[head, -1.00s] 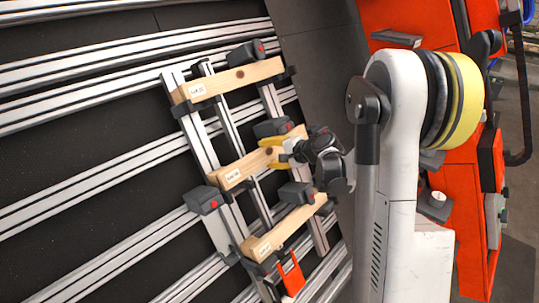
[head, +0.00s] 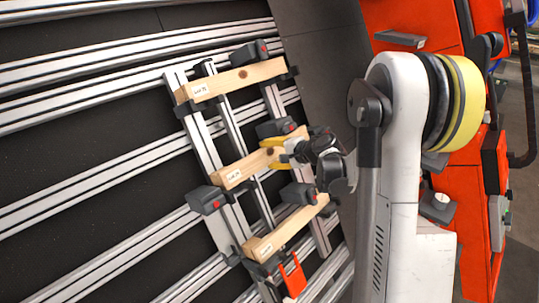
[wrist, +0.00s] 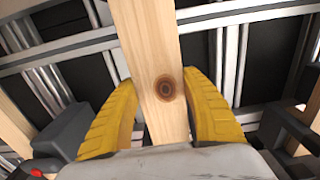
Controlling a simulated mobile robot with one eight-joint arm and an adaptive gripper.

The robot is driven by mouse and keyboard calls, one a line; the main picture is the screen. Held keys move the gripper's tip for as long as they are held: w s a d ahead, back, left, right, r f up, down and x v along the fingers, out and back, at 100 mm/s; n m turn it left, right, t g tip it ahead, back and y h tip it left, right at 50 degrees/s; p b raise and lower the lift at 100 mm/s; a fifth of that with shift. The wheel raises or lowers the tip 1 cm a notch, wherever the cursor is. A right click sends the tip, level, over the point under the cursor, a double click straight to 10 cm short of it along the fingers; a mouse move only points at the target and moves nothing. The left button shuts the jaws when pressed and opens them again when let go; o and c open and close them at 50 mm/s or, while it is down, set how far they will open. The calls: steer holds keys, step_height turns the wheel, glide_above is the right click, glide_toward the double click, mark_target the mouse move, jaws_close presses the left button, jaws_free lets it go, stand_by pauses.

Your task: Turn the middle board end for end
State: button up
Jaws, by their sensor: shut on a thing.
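The middle board (head: 236,170) is pale wood with a white label at its left end in the head view. It lies across the aluminium frame between two other boards. My gripper (head: 279,149) has its yellow fingers on either side of this board, toward its right end. In the wrist view the middle board (wrist: 148,40) runs up between the fingers of my gripper (wrist: 163,105), with a dark knot between them. My gripper is shut on the board.
The top board (head: 228,82) and the bottom board (head: 284,231) lie on the same frame, each labelled. Dark clamps with red buttons (head: 206,200) stand near the board ends. An orange bracket (head: 292,274) is at the frame's lower end. Aluminium rails (head: 90,95) run to the left.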

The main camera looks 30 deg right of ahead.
steer(key=shift+s+f+b, duration=0.15)
steer(key=shift+f+b, duration=0.15)
stand_by(0.5)
steer(key=o, duration=1.4)
steer(key=v, duration=1.2)
